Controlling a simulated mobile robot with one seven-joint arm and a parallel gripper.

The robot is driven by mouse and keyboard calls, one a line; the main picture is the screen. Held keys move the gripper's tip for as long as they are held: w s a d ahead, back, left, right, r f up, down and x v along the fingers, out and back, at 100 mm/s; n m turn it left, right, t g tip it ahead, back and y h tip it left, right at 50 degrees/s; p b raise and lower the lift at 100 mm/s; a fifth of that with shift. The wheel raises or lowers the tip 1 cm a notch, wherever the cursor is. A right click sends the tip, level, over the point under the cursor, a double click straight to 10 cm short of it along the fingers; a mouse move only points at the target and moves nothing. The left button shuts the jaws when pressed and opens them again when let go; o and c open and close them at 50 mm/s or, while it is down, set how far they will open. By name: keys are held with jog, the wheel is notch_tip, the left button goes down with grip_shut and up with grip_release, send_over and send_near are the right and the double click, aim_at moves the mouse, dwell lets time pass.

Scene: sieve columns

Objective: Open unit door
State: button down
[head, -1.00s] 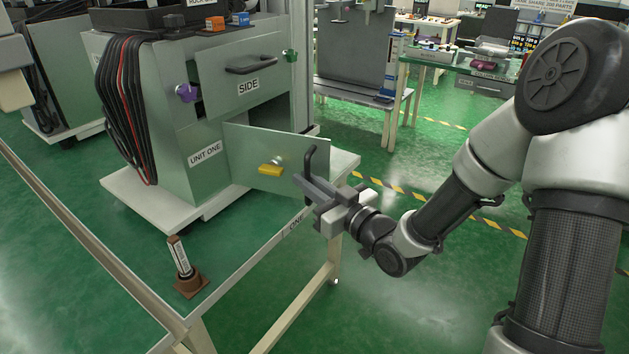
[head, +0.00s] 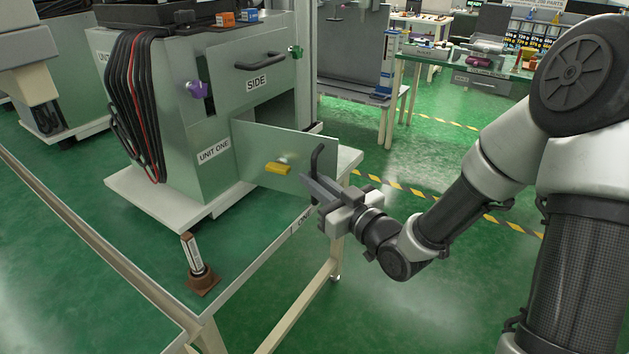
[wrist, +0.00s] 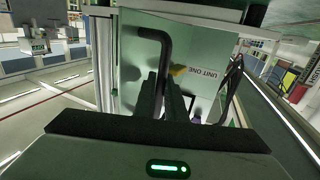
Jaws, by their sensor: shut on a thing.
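The unit door (head: 247,146) is a flat grey-green panel low on the cabinet labelled UNIT ONE (head: 213,153). It stands swung out from the cabinet, with a dark opening showing above it. A yellow latch knob (head: 278,168) sits on the door's face. A black bar handle (head: 316,160) stands at the door's right end. My gripper (head: 308,186) is shut on this handle. In the wrist view the handle (wrist: 166,42) runs down between my fingers (wrist: 165,98), with the door panel (wrist: 202,45) behind it. The fingertips partly hide the handle's lower end.
Above is a panel marked SIDE (head: 256,84) with its own black handle, a purple knob (head: 197,89) and a green knob (head: 296,52). A brown-based labelled post (head: 200,277) stands on the bench (head: 248,262) in front.

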jog(key=c, duration=1.8)
grip_release()
jog(key=shift+p+v, duration=7.15)
jog(key=shift+v, duration=1.55)
